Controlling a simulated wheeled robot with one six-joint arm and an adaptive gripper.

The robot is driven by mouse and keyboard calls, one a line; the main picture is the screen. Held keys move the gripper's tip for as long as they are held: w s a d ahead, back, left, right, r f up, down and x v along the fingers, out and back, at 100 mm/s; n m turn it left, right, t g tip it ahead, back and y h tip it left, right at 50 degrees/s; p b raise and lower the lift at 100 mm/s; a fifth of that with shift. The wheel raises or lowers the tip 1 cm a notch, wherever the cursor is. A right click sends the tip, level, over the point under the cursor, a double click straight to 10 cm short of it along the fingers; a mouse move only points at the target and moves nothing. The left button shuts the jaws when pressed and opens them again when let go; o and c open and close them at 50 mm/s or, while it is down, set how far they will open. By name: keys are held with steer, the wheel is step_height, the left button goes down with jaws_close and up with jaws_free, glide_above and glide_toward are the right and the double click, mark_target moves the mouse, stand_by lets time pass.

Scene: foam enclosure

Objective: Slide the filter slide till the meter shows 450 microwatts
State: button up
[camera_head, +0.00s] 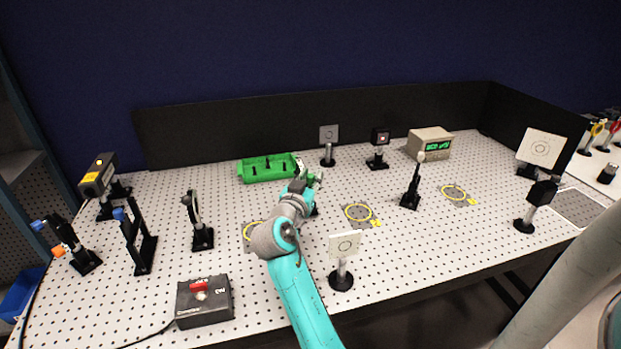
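The meter (430,144) is a beige box at the back right with a lit green display; its digits are too small to read surely. I cannot pick out the filter slide for certain. A dark piece (315,208) stands right behind my arm, mostly hidden by it. A black mount with a slanted stem and a pale round tip (412,188) stands right of centre. My gripper (311,179) is over the middle of the board, just in front of the green tray and beside the dark piece. Its fingers are small and partly hidden, so neither their opening nor any contact is clear.
The green tray (252,178) holds dark pieces. A white card on a post (344,246) stands close right of my arm. A control box with a red switch (204,302) is at front left. Yellow rings (358,212) mark the board. Several optical mounts stand around.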

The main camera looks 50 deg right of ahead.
jaws_close()
steer(key=s+a, duration=0.2)
steer(key=s, duration=0.1)
steer(key=o, duration=0.5)
jaws_free()
steer(key=shift+a, duration=0.1)
steer(key=v, duration=1.2)
